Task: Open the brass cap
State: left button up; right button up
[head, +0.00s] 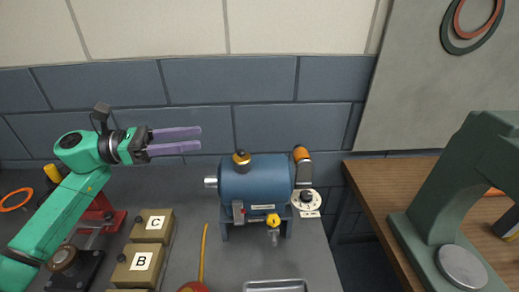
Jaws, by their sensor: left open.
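A blue split casing (252,182) stands on the grey bench. A brass-coloured cap with a dark top (241,158) sits upright on top of it and looks closed. My left gripper (200,139) is open and empty, with its purple fingers pointing right. It appears left of the cap and a little higher in the picture, apart from it. A yellow fitting (273,219) is on the casing's lower front. An orange-topped part (301,154) stands at its right end. My right gripper is not in view.
Yellow-brown boxes, one marked B (138,264) and one marked C (153,225), stand left of the casing. A metal tray (275,286) lies in front. A green press (443,185) stands on the wooden table (374,185) at the right.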

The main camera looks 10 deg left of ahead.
pick_arm(q)
jog(key=b, duration=0.4)
send_near(241, 153)
jog(key=a, duration=0.1)
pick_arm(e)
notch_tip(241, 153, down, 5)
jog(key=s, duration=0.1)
pick_arm(q)
jog(key=p+x, duration=0.3)
jog(key=x, duration=0.2)
jog(key=shift+w+d+r+p, duration=0.1)
jog(key=shift+w+r+p, duration=0.1)
jog(key=shift+p, duration=0.15)
jog(key=p+x, duration=0.1)
jog(key=x, duration=0.1)
jog(key=p+x, duration=0.1)
jog(key=x, duration=0.2)
jog(key=p+x, duration=0.1)
jog(key=x, duration=0.2)
jog(key=shift+w+f+p, duration=0.1)
jog(key=shift+f+p, duration=0.2)
jog(key=shift+p, duration=0.05)
jog(key=shift+w+d+f, duration=0.2)
jog(key=shift+d, duration=0.25)
grip_shut()
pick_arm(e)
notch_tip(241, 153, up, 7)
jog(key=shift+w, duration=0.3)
